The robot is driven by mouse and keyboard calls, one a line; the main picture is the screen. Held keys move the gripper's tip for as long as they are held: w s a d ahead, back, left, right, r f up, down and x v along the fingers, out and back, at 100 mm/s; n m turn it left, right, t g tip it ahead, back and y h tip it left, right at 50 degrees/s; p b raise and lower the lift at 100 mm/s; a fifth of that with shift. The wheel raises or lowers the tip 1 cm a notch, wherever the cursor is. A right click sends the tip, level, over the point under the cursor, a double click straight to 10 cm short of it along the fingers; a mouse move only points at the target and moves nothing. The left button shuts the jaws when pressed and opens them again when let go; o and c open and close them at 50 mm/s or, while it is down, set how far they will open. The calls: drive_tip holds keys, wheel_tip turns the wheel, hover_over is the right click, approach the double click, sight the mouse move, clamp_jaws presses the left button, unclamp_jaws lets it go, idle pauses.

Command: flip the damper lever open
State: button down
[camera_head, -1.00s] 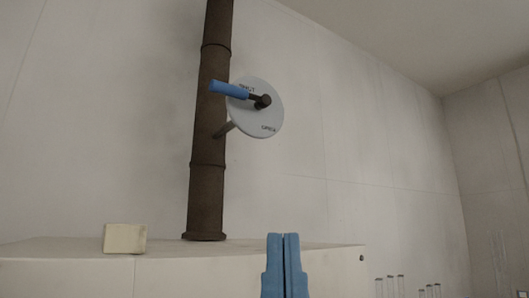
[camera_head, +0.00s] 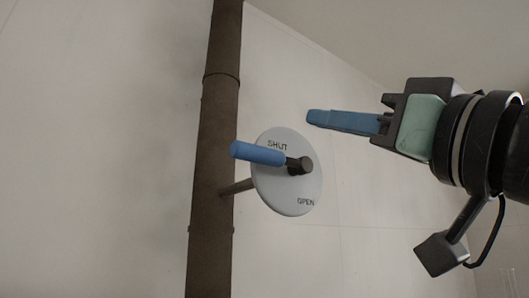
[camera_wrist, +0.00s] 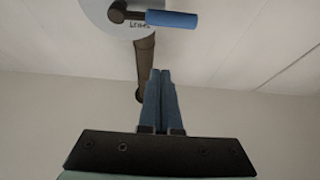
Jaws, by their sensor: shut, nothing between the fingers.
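The damper lever (camera_head: 258,153) has a blue grip and a dark hub. It points left and slightly up, with its grip just below and left of the SHUT mark. Its round pale dial plate (camera_head: 292,203) carries SHUT at the top and OPEN at the lower right. My gripper (camera_head: 310,117) is shut and empty, its blue fingers pointing left, above and right of the dial and apart from it. In the wrist view the lever's blue grip (camera_wrist: 172,19) shows at the top, beyond the shut fingertips (camera_wrist: 160,72).
A dark vertical pipe (camera_head: 215,130) carries the dial on a short stem (camera_head: 237,187). A pale panelled wall (camera_head: 100,140) stands behind. The space between my fingers and the lever looks clear.

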wheel_tip(320, 180, up, 5)
drive_tip(key=p, duration=0.7)
hover_over(276, 158)
drive_tip(key=s, duration=0.3)
drive_tip(key=f, duration=0.2)
drive_tip(key=w+f, duration=0.1)
drive_tip(key=f, duration=0.1)
drive_tip(key=shift+d+p, duration=0.1)
drive_tip(key=shift+p, duration=0.3)
drive_tip(key=shift+f, duration=0.15)
drive_tip(key=shift+f+n+y+b, duration=0.2)
drive_tip(key=shift+n+y+b, duration=0.2)
drive_tip(key=shift+n+b, duration=0.2)
